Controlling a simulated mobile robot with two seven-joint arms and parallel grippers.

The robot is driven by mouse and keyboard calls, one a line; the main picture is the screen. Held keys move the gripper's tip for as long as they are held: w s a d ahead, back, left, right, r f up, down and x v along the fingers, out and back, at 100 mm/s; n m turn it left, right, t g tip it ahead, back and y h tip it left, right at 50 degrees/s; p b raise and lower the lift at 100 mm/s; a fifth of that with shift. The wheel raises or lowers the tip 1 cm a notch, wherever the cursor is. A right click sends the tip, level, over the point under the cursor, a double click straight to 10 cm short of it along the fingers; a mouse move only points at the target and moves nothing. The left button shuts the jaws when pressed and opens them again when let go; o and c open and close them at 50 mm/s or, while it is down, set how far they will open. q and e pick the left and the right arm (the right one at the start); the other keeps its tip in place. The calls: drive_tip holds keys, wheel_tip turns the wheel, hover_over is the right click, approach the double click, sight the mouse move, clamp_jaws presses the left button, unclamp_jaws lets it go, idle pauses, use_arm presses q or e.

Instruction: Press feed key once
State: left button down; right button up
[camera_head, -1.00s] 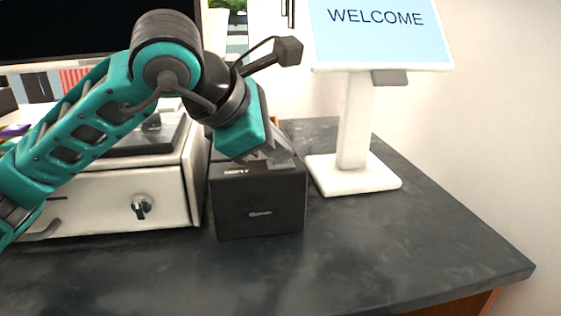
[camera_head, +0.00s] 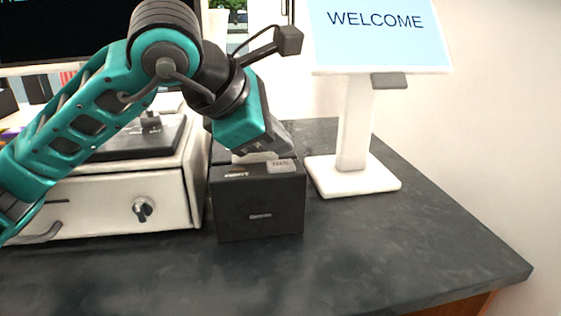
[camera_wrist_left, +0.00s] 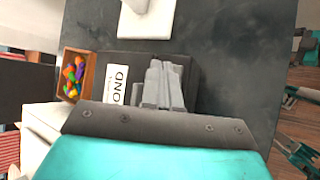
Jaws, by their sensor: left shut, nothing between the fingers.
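A black box-shaped printer (camera_head: 259,208) stands on the dark counter. A small light grey key (camera_head: 281,166) with unclear lettering is on its top near the front right edge; I take it for the feed key. My left gripper (camera_head: 258,156) is shut and empty, pointing down at the printer's top just behind and left of the key. I cannot tell whether the fingertips touch the top. In the left wrist view the shut fingers (camera_wrist_left: 165,85) lie over the black printer (camera_wrist_left: 193,80), and the key is not visible.
A white cash drawer (camera_head: 110,203) stands close to the printer's left. A white WELCOME display stand (camera_head: 353,178) is behind right. A wooden box of colourful items (camera_wrist_left: 75,76) sits beside the printer in the wrist view. The counter's front (camera_head: 400,250) is clear.

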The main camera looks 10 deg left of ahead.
sight(276, 166)
use_arm(q)
drive_tip(key=shift+r+p, duration=1.55)
drive_tip(key=shift+r, duration=1)
drive_tip(key=shift+f, duration=0.1)
